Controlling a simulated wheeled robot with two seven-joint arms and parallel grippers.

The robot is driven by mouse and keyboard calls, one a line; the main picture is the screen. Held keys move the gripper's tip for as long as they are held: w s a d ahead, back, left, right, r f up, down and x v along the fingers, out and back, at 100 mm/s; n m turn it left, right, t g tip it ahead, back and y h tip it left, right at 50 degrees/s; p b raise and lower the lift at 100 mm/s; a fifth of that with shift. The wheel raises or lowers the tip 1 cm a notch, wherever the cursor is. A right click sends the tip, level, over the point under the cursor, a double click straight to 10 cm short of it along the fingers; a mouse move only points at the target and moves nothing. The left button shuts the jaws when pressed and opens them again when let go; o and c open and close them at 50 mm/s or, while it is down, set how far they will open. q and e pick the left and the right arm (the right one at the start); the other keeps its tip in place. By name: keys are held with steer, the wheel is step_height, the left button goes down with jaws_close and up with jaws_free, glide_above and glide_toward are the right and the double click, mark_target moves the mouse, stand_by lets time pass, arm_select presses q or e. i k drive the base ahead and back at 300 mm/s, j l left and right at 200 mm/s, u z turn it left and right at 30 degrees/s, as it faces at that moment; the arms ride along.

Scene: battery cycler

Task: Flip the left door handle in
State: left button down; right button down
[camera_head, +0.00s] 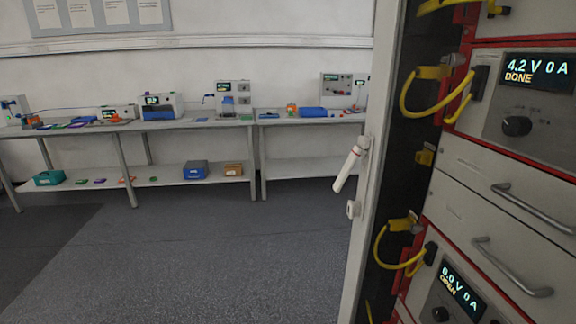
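The left door (378,160) shows as a narrow pale panel seen nearly edge-on, at the left side of the battery cycler cabinet. Its white handle (349,168) sticks out to the left from the door and slants downward, with its upper end at a pivot on the panel. A small white latch part (353,209) sits on the door just below the handle. Neither of my grippers shows in the head view.
The open cabinet at right holds cycler modules with an upper display (538,72), a lower display (459,291), metal drawer handles (532,208) and yellow cables (404,98). Workbenches (188,124) with instruments line the back wall. The grey floor (210,255) left of the door is clear.

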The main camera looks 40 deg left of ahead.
mark_target(356, 152)
steer(key=u, duration=0.85)
